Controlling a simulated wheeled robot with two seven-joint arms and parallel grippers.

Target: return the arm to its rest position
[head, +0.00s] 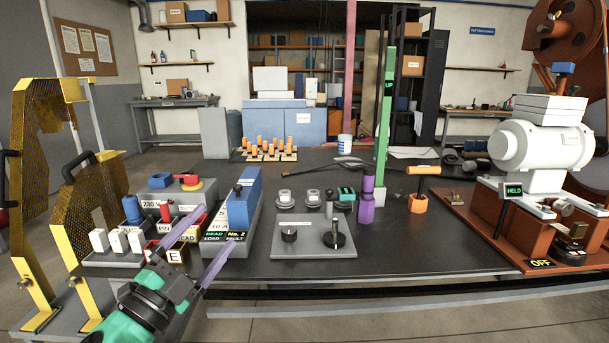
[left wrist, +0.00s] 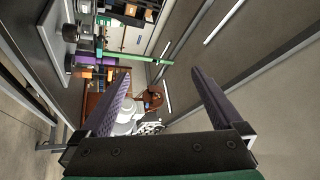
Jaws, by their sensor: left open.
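My left gripper (head: 218,226) comes in from the lower left in the head view, with a green and dark wrist and two long purple fingers. The fingers are spread apart with nothing between them. They appear in front of the block of switches and the blue and grey unit (head: 243,200) near the table's front left edge. In the left wrist view the open fingers (left wrist: 160,72) point away from the camera, with empty space between them. My right gripper is not in either view.
The dark table (head: 430,240) carries a grey plate with knobs (head: 313,240), a purple post (head: 366,203), a green upright (head: 384,120) and an orange holder (head: 418,203). A yellow perforated guard (head: 90,210) stands at left. A white motor (head: 540,146) is at right. Floor in front is clear.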

